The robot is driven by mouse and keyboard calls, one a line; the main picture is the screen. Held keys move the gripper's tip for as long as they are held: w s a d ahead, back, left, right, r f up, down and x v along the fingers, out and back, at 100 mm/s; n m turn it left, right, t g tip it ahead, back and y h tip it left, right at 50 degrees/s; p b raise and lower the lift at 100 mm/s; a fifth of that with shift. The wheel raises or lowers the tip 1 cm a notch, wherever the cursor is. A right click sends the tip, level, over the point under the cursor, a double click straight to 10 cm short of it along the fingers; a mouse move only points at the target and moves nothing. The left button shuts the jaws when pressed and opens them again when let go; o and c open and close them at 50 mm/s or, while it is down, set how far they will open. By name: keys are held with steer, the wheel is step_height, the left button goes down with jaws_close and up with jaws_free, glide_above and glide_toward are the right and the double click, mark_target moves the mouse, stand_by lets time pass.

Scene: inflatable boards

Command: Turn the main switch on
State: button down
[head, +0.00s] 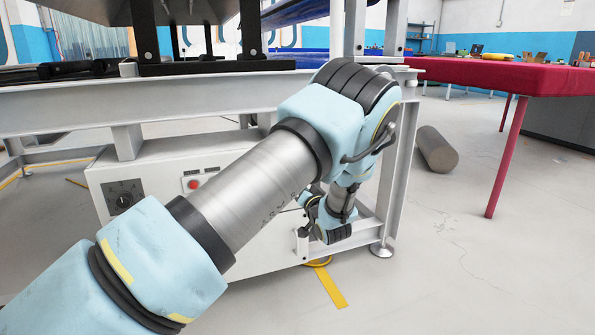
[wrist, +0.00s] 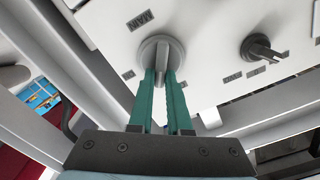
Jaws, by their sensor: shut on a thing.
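The main switch (wrist: 152,46) is a round grey rotary switch on a white panel, with a grey bar handle. A label reading MAIN sits beside it in the wrist view. My gripper (wrist: 161,76) has its two green fingers on either side of the handle and is shut on it. The handle points roughly along the fingers. In the head view my arm hides the main switch, and my fingers cannot be made out there.
A black rotary knob (wrist: 262,48) is on the same panel, right of the main switch. Metal frame legs stand close to my arm. A red table (head: 500,76) is at right.

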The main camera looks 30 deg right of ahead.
steer(key=m+p, duration=0.2)
steer(key=m, duration=0.1)
steer(key=m+p, duration=0.2)
steer(key=m, duration=0.2)
steer(key=f+m+p, duration=0.1)
steer(key=m+p, duration=0.2)
steer(key=m, duration=0.1)
steer(key=shift+d+f, duration=0.1)
steer(key=shift+d, duration=0.2)
stand_by(0.4)
steer(key=c, duration=0.9)
jaws_free()
steer(key=shift+o, duration=0.2)
steer(key=s+a+p, duration=0.1)
steer(key=s+p, duration=0.1)
steer(key=s, duration=0.8)
steer(key=shift+s+a, duration=0.15)
steer(key=shift+s, duration=0.25)
